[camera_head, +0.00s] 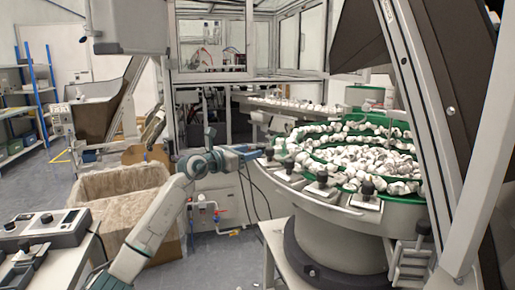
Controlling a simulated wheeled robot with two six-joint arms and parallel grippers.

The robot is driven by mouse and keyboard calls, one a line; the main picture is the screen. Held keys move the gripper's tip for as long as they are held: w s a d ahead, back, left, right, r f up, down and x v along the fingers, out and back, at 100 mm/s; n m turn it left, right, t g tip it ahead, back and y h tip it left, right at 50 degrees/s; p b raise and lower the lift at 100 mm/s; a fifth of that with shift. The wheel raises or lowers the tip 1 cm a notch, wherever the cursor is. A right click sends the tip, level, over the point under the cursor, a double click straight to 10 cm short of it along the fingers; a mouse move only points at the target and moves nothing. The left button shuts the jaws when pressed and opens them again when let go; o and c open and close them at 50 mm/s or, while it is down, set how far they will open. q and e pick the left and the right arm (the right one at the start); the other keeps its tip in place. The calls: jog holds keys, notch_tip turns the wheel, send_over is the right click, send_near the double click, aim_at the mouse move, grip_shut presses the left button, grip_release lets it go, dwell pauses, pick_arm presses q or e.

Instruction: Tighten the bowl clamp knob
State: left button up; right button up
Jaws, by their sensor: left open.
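The feeder bowl (392,213) stands at the right, full of white caps, with green tracks inside. Several clamps with black knobs sit along its near rim. The leftmost clamp knob (269,153) is beside my left gripper's tips. More knobs sit to the right: one (288,167), another (322,177) and a further one (367,188). My left gripper (257,152) is open, with its fingers pointing right at the leftmost knob. I cannot tell whether they touch or surround it. My right gripper is not in view.
A cardboard box (115,182) with a pale liner stands on the floor behind my left arm. A table with a control box (50,229) is at the lower left. A dark hopper on pale posts (470,150) blocks the right side. Cables hang below my left gripper.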

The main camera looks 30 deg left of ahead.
aim_at(257, 149)
pick_arm(q)
jog(key=shift+x, duration=2.15)
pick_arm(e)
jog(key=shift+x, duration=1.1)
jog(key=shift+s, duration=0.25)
pick_arm(q)
jog(key=c, duration=1)
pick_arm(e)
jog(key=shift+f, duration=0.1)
